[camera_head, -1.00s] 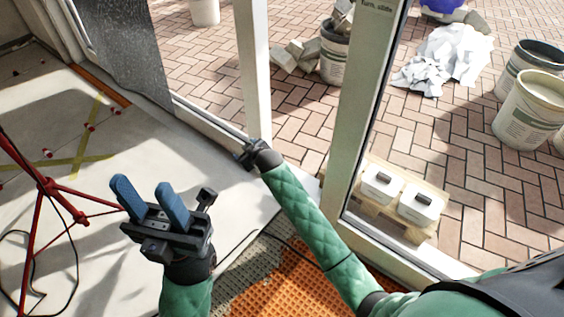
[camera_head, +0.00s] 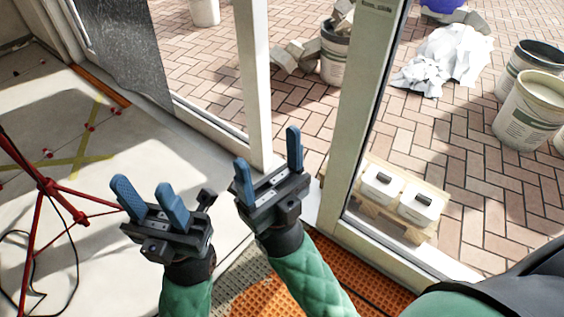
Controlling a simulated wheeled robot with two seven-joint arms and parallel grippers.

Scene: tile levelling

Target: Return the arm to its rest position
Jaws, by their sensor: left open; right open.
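My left gripper (camera_head: 149,200) is open and empty, with its two blue fingers pointing up and apart, at the lower left of the head view. My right gripper (camera_head: 267,164) is open and empty just to its right, its blue fingers apart and in front of the door frame post. Both green-sleeved arms come up from the bottom of the view. The two grippers are close together but do not touch.
A red tripod (camera_head: 52,188) with a dark cable stands at the left. The white door frame (camera_head: 364,90) rises right of my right gripper. Orange matting (camera_head: 365,270) lies below. Outside are buckets (camera_head: 528,110) and a pallet (camera_head: 404,226) with two white boxes.

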